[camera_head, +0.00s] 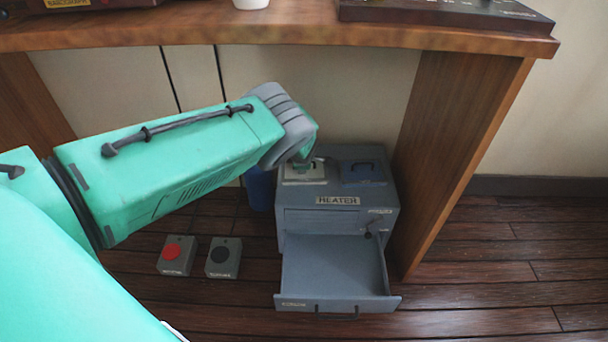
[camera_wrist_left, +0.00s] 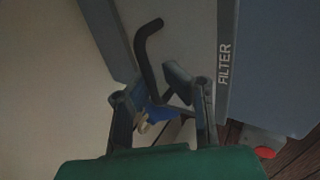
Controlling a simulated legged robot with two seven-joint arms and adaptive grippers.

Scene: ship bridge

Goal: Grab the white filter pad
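A pale, off-white square (camera_head: 304,173) lies on top of the blue-grey heater box (camera_head: 335,219), at its left side. It may be the white filter pad, but I cannot be sure. My left arm reaches over the heater from the left, and its wrist end hangs just above this pale square. In the left wrist view my left gripper (camera_wrist_left: 163,103) has its fingers apart. A dark bent handle (camera_wrist_left: 149,55) and a strip labelled FILTER (camera_wrist_left: 224,65) lie beyond the fingers. A small blue piece and a pale piece show between them, unclear. My right gripper is out of view.
The heater's lower drawer (camera_head: 330,303) stands open and looks empty. A blue lid with a handle (camera_head: 363,173) sits on the heater's right top. Two button boxes, red (camera_head: 176,255) and black (camera_head: 223,257), stand on the floor. The wooden desk (camera_head: 300,30) overhangs; floor at right is clear.

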